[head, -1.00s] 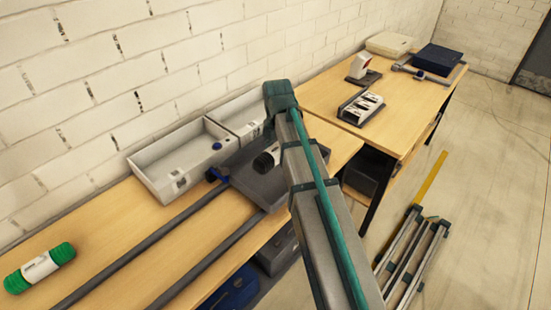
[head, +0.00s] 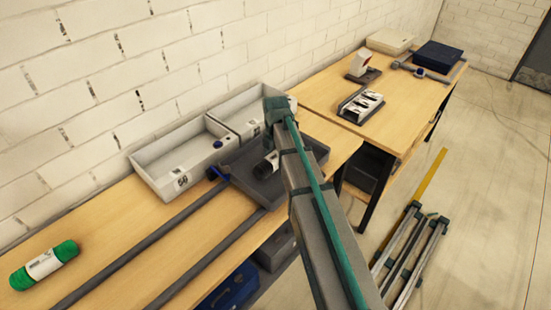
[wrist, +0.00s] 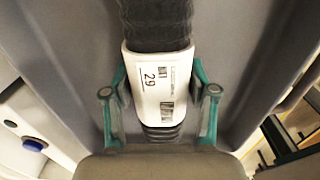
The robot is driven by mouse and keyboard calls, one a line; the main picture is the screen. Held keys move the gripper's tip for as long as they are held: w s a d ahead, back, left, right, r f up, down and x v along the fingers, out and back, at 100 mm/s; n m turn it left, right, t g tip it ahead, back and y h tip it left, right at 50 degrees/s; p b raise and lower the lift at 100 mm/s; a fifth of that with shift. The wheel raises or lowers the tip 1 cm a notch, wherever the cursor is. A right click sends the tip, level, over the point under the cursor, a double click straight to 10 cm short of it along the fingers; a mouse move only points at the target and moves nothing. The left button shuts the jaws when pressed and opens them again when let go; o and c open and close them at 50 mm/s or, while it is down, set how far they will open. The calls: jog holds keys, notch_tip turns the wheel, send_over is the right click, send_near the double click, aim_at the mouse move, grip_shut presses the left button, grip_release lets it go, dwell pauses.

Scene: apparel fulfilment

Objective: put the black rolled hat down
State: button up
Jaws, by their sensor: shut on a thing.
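The black rolled hat (wrist: 158,25) has a white label band (wrist: 158,82) reading 29 around it. In the wrist view my gripper (wrist: 158,95) has its green fingers on both sides of this band, shut on the roll. The grey tray (wrist: 65,45) fills the view behind it. In the head view, part of the rolled hat (head: 267,165) shows over the grey tray (head: 262,192), left of my arm. My arm hides the gripper and the rest of the roll there. I cannot tell whether the roll touches the tray floor.
Two pale bins (head: 180,160) (head: 240,112) stand along the wall behind the tray. A green roll (head: 44,264) lies at the front left, beside two dark rails (head: 140,245). The table at the right holds a black holder with white-labelled rolls (head: 361,106) and a dark blue box (head: 438,56).

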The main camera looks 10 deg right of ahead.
aim_at(276, 154)
jog(key=shift+f, duration=0.15)
jog(key=o, duration=1.2)
notch_tip(276, 154, up, 12)
jog(key=shift+r+b, duration=0.2)
jog(key=shift+b, duration=0.7)
